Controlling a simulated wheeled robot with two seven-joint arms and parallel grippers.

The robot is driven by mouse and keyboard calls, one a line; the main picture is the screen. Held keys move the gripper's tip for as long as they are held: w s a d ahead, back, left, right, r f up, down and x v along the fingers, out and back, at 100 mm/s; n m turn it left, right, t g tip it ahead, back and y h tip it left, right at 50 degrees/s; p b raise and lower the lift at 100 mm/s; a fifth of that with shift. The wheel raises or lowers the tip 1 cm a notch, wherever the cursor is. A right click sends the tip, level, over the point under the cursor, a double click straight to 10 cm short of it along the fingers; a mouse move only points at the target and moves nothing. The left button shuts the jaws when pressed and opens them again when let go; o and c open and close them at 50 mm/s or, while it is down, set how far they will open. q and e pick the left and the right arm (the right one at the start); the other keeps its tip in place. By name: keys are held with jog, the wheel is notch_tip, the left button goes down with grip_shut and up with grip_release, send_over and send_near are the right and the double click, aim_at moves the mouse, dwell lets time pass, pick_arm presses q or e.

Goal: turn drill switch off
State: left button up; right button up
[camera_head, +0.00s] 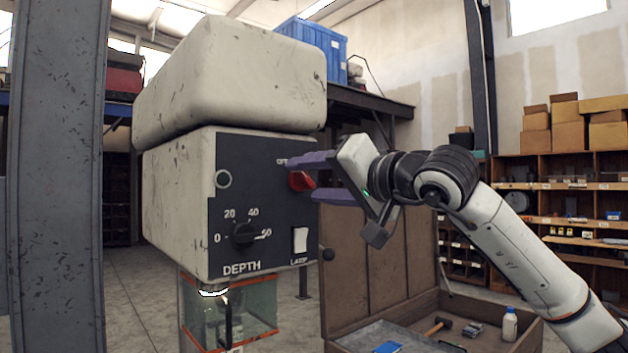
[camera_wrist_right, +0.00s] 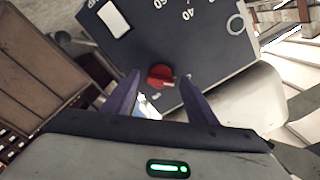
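The drill press head (camera_head: 170,200) stands in the middle left of the head view, with a dark control panel (camera_head: 262,232). The red drill switch (camera_head: 300,181) is a knob at the panel's upper right, under lettering partly hidden by a finger. In the right wrist view the red switch (camera_wrist_right: 160,76) lies just beyond and between the fingertips. My right gripper (camera_head: 300,177) is open, its purple fingers above and below the switch in the head view. In the wrist view the gripper (camera_wrist_right: 160,78) shows a gap between its fingers. My left gripper is in neither view.
A depth dial (camera_head: 243,235) and a white lamp switch (camera_head: 300,240) sit lower on the panel. A clear guard (camera_head: 255,308) hangs below the head. A grey column (camera_head: 55,180) stands at the left. An open wooden case (camera_head: 375,260) holds a bottle (camera_head: 510,325).

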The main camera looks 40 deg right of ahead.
jog(key=s+b, duration=0.2)
jog(key=s, duration=0.8)
jog(key=shift+s+d+b, duration=0.15)
jog(key=shift+d+b, duration=0.2)
jog(key=shift+d, duration=0.05)
